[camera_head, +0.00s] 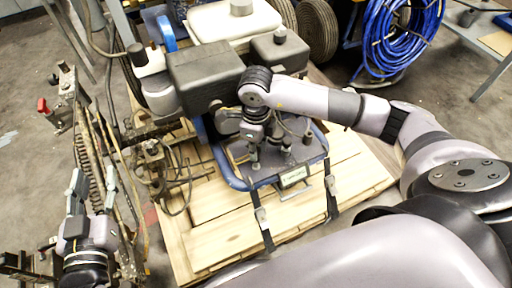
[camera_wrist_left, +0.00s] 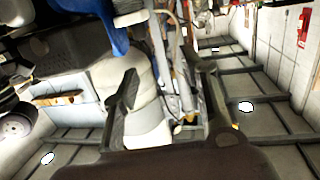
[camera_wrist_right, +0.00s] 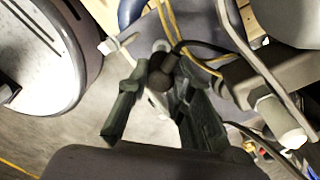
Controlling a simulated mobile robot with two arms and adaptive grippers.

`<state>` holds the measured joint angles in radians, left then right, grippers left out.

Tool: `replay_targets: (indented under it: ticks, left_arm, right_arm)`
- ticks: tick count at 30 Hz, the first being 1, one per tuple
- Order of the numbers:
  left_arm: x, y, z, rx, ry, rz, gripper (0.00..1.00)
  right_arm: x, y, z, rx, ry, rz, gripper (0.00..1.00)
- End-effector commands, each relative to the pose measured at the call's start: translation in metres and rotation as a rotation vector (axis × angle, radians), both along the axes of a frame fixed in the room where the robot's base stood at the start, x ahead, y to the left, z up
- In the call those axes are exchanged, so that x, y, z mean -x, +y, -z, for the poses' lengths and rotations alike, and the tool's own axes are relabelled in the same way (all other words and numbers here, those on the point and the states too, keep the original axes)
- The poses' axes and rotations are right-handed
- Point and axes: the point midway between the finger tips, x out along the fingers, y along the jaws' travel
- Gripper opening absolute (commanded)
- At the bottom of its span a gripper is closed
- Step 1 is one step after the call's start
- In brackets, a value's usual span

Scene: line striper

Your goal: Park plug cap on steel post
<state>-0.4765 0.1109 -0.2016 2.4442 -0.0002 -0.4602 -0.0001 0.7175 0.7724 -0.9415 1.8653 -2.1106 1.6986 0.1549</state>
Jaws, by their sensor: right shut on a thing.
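My right gripper (camera_head: 256,160) points down over the blue-framed plate at the front of the machine. In the right wrist view its fingers (camera_wrist_right: 160,88) are shut on the black plug cap (camera_wrist_right: 162,70), and a black lead runs from the cap to the right. The gripper partly covers the cap. I cannot tell the steel post for sure; a thin pale rod shows just past the fingers, partly hidden. My left gripper (camera_head: 91,188) is open and empty at the left of the machine, and its spread fingers (camera_wrist_left: 165,85) also show in the left wrist view.
The blue-framed plate (camera_head: 236,181) rests on a wooden pallet (camera_head: 215,240) with black straps. A dark grey box (camera_head: 205,72) and a white tank (camera_head: 232,20) stand behind my right gripper. Hoses and rods crowd the left side. A coiled blue hose (camera_head: 398,40) hangs at the back right.

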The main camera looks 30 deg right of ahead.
Motion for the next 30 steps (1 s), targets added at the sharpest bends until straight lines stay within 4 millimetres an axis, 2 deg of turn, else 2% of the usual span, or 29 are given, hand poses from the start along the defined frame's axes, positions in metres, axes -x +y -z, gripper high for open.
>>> replay_targets:
  ticks: [30]
  left_arm:
    - [-0.0004, -0.0006, -0.0055, 0.009, -0.032, 0.001, 0.4]
  right_arm:
    - [-0.0001, -0.0001, 0.0021, 0.0, 0.0, 0.0, 0.0]
